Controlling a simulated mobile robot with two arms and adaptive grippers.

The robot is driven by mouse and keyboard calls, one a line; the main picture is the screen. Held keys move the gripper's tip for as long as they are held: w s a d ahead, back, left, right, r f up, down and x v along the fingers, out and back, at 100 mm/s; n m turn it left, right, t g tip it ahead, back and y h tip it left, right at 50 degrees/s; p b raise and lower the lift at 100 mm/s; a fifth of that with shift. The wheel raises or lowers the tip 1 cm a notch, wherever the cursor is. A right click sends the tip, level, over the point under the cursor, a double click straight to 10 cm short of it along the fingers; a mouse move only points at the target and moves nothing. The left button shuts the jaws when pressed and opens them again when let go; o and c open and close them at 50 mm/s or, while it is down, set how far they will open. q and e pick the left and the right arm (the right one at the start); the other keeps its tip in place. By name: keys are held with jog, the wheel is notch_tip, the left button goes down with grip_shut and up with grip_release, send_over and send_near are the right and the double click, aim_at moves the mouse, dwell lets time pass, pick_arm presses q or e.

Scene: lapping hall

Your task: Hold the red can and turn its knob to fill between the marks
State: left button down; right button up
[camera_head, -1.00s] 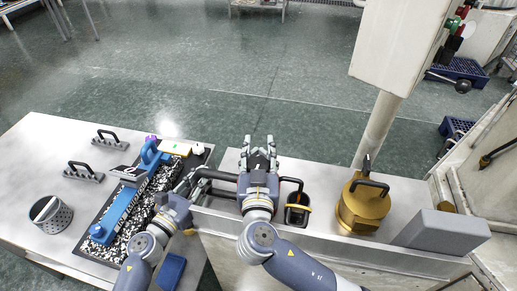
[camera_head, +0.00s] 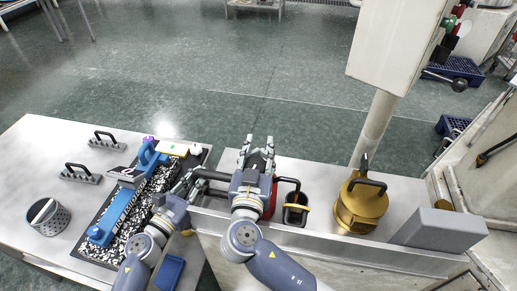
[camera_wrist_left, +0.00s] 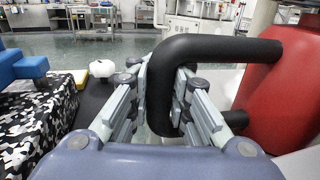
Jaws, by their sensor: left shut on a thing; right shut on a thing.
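The red can (camera_head: 269,203) stands mostly hidden under my right gripper; its red side shows large at the right in the left wrist view (camera_wrist_left: 286,88). Its black handle (camera_wrist_left: 215,50) sticks out to the left and bends down. My left gripper (camera_head: 190,183) is shut on this handle, with fingers on both sides of it in the left wrist view (camera_wrist_left: 160,105). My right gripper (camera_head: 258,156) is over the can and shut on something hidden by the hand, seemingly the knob. The knob and the marks cannot be seen.
A small dark container (camera_head: 296,215) with a yellow edge stands right of the can, near a black bent tube (camera_head: 290,181). Further right are a brass pot (camera_head: 361,207) and a grey block (camera_head: 436,230). A blue tool on a speckled plate (camera_head: 120,215) lies left.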

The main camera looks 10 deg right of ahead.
jog(key=shift+d+f, duration=0.1)
jog(key=shift+d, duration=0.05)
jog(key=shift+c, duration=0.2)
jog(key=o, duration=1.2)
jog(key=shift+o, duration=0.2)
jog(key=shift+s, duration=0.1)
jog(key=shift+s+a, duration=0.25)
jog(key=v, duration=1.1)
jog(key=shift+s+a, duration=0.1)
